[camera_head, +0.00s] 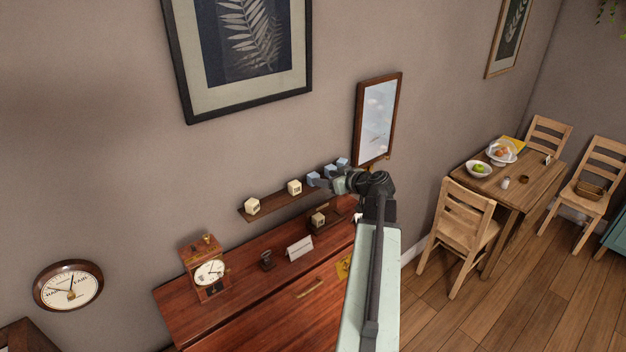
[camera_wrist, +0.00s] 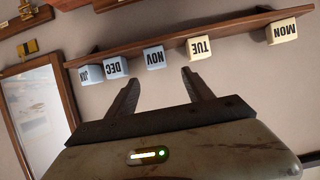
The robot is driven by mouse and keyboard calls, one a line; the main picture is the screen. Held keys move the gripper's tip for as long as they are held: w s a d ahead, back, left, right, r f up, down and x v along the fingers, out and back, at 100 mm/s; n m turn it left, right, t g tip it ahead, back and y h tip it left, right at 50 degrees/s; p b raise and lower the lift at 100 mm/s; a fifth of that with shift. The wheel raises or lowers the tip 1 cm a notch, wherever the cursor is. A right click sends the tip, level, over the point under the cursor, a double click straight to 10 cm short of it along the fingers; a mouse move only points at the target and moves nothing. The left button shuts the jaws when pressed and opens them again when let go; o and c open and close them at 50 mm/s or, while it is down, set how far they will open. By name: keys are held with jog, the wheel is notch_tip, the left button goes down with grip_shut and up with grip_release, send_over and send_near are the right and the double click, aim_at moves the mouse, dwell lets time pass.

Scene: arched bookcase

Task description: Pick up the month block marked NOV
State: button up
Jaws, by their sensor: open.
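The pale blue NOV block (camera_wrist: 154,57) sits on a narrow wooden wall shelf (camera_wrist: 228,27) in the wrist view, where it appears upside down. It stands between the blue DEC block (camera_wrist: 115,68) and the cream TUE block (camera_wrist: 199,47), with small gaps. In the head view it is the blue block (camera_head: 313,179) nearest the cream ones. My gripper (camera_wrist: 160,78) is open and empty, its fingers apart and pointing at the shelf. NOV appears beyond and between the fingertips, not touched. In the head view my gripper (camera_head: 339,184) is at the shelf's right part, its fingers hard to make out.
A blue JAN block (camera_wrist: 89,74) and a cream MON block (camera_wrist: 281,32) share the shelf. Below stands a red-brown cabinet (camera_head: 250,270) with a clock (camera_head: 207,272), a stamp (camera_head: 267,260) and a card (camera_head: 299,247). A framed mirror (camera_head: 378,120) hangs to the right.

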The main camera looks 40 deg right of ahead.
aim_at(315, 176)
jog(key=x, duration=0.2)
jog(key=b+x, duration=0.1)
jog(key=x, duration=0.1)
jog(key=b+x, duration=0.1)
jog(key=x, duration=0.1)
jog(key=shift+w+d+f, duration=0.2)
jog(key=shift+d, duration=0.1)
jog(key=shift+s+r, duration=0.15)
jog(key=shift+c, duration=0.7)
grip_shut()
jog(key=shift+a+r, duration=0.1)
jog(key=shift+r, duration=0.05)
